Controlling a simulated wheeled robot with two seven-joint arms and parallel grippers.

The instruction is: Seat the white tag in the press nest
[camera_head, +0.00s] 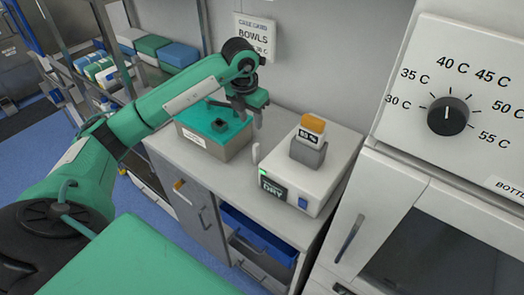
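My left gripper (249,112) hangs fingers-down above the counter, between the teal-topped box and the white unit. Its two fingers are apart with nothing visible between them. The box (213,147) has a teal top with a small dark square holder (220,125) on it, which may be the press nest. A small white upright piece (256,153) is below the gripper, beside the white unit's left edge; I cannot tell whether it is the white tag. No other clear tag shows. My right gripper is out of view.
The white unit (325,185) reads "DRY" and bears a grey block (308,152) with an orange-topped bottle (312,128). A warming cabinet with a dial (447,116) stands at right. A blue drawer (258,235) is open below the counter. Bare counter (228,178) lies in front of the box.

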